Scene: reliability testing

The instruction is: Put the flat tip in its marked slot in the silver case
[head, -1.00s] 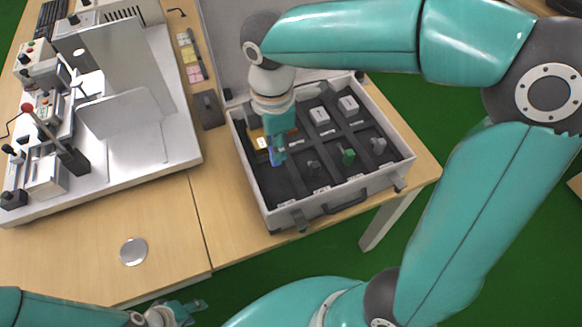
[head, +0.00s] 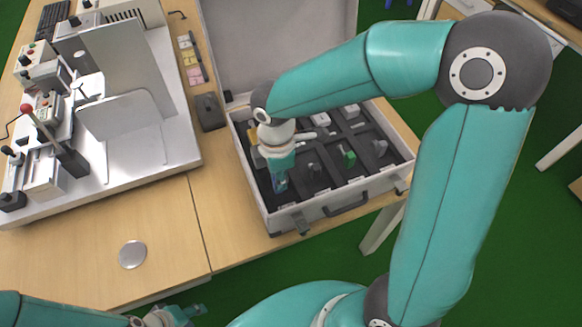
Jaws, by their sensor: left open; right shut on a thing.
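The silver case (head: 338,208) stands open on the table, its dark insert divided into compartments. My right gripper (head: 281,187) points down into the front left compartment of the case. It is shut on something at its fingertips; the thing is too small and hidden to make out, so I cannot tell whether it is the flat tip. Small grey parts and a green part (head: 348,158) sit in other compartments. My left gripper (head: 190,312) is open and empty at the bottom edge, in front of the table.
A metal test machine (head: 120,130) with upright plates fills the table's left side. A dark block (head: 209,111) stands between it and the case. A round silver disc (head: 132,254) lies on the front table. The case lid (head: 275,45) is raised behind.

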